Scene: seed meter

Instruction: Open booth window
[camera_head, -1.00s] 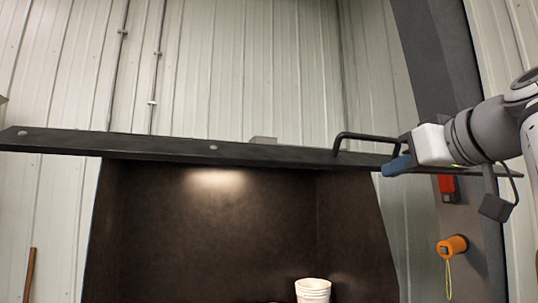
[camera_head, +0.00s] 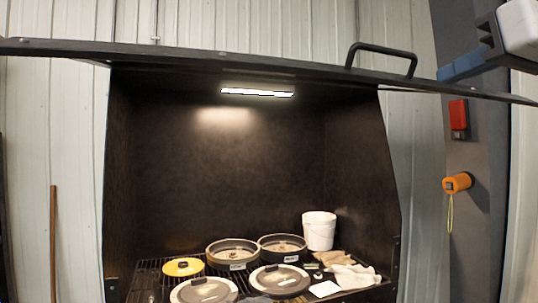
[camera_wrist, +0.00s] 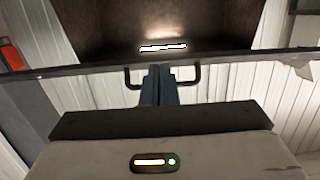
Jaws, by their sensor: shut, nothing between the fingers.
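The booth window is a long dark panel (camera_head: 215,56), raised and seen nearly edge-on across the top of the booth opening in the head view. Its black bar handle (camera_head: 382,50) stands at the right part of the panel. My gripper (camera_head: 455,72), with blue fingers, is to the right of the handle in the head view, apart from it. In the wrist view, the shut fingers (camera_wrist: 159,85) overlap the middle of the handle (camera_wrist: 194,78); the panel edge (camera_wrist: 85,70) runs behind. I cannot tell contact there. The fingers hold nothing.
Inside the dark booth (camera_head: 230,150) is a lit lamp (camera_head: 258,92). Several round pans and lids (camera_head: 232,252), a yellow lid (camera_head: 183,267) and a white bucket (camera_head: 319,230) stand on a grate. A red box (camera_head: 458,115) and orange knob (camera_head: 457,182) are on the right post.

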